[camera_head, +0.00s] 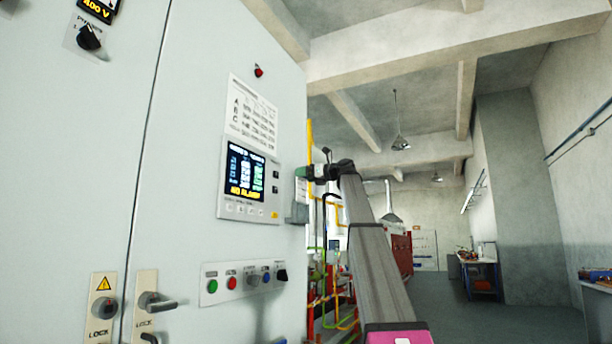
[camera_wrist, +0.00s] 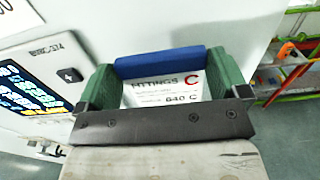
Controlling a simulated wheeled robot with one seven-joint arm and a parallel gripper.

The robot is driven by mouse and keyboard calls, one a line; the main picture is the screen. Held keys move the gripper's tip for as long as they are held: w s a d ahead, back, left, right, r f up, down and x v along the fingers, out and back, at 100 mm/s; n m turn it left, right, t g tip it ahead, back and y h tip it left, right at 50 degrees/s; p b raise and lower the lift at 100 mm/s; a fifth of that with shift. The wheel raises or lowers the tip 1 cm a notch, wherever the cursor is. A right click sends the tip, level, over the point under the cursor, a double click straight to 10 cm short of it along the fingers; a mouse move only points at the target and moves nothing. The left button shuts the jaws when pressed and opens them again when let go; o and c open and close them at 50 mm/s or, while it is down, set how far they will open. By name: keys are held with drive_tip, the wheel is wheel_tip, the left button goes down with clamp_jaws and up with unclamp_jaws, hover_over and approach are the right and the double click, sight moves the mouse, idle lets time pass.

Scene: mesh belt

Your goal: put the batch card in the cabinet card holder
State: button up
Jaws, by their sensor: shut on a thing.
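My gripper (camera_wrist: 160,75) is shut on the card. A small grey box (camera_head: 299,212) at that edge, just below the gripper, may be the card holder.
The cabinet front carries a lit display panel (camera_head: 246,185), a printed sheet (camera_head: 253,112), a button row (camera_head: 245,282) and protruding lock handles (camera_head: 155,302). Coloured pipes (camera_head: 335,290) stand beyond the cabinet. Open floor (camera_head: 500,318) lies to the right, with a workbench (camera_head: 480,275) farther back.

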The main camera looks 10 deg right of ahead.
drive_tip(key=shift+f, duration=3.65)
drive_tip(key=o, duration=0.6)
approach(302, 193)
drive_tip(key=v, duration=0.2)
drive_tip(key=shift+d, duration=0.3)
